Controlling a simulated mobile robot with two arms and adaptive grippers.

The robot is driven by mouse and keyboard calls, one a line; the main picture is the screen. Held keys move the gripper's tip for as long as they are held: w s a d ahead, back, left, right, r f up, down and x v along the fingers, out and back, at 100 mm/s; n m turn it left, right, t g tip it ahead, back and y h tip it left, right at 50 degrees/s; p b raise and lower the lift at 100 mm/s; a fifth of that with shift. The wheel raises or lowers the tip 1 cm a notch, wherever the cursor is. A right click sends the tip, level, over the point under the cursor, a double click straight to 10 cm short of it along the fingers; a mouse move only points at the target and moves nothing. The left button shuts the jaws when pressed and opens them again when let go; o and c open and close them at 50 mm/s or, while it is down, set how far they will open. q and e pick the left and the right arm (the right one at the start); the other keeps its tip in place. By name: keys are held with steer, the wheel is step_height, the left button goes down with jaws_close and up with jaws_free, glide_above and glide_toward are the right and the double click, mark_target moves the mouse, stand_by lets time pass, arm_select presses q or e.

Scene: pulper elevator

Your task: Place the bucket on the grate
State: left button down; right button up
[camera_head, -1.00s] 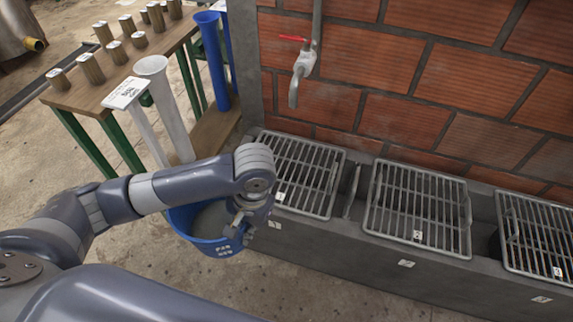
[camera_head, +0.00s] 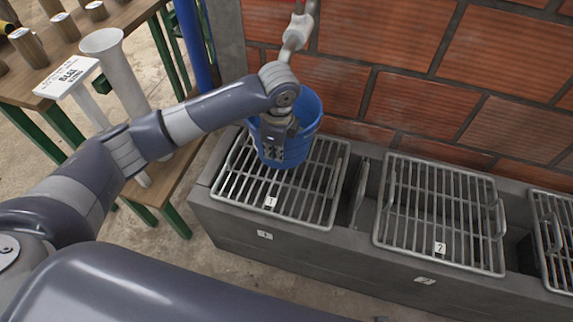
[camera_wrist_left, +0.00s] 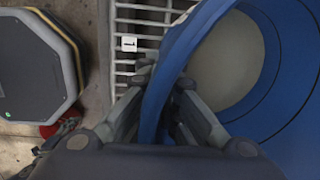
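The blue bucket (camera_head: 303,122) is upright over the back left part of the grate marked 1 (camera_head: 313,207), under the tap. My left gripper (camera_head: 282,140) is at the bucket's near side. In the left wrist view, the fingers of my left gripper (camera_wrist_left: 160,95) sit on both sides of the bucket's blue rim (camera_wrist_left: 186,45), shut on it. The bucket's pale inside shows there too. I cannot tell whether the bucket's bottom touches the grate bars or hangs just above them. My right gripper is not in view.
A metal tap (camera_head: 297,32) comes down the brick wall (camera_head: 420,55) above the bucket. A second grate (camera_head: 440,215) lies to the right in the concrete trough. A wooden table (camera_head: 95,45) with cylinders stands at the left, beside a white pipe (camera_head: 118,75).

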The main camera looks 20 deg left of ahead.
arm_select(q)
steer(key=shift+w+f, duration=0.2)
steer(key=shift+w, duration=0.05)
step_height(320, 180, down, 5)
steer(key=shift+r+b, duration=0.15)
steer(key=shift+b, duration=0.5)
step_height(320, 180, down, 4)
steer(key=shift+f+b, duration=0.1)
steer(key=shift+b, duration=0.4)
steer(key=shift+f, duration=0.25)
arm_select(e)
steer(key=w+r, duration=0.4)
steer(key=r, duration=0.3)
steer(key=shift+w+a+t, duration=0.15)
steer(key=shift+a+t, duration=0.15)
arm_select(q)
steer(key=c, duration=2.3)
jaws_free()
steer(key=shift+f, duration=0.2)
steer(key=o, duration=0.5)
steer(key=shift+s, duration=0.1)
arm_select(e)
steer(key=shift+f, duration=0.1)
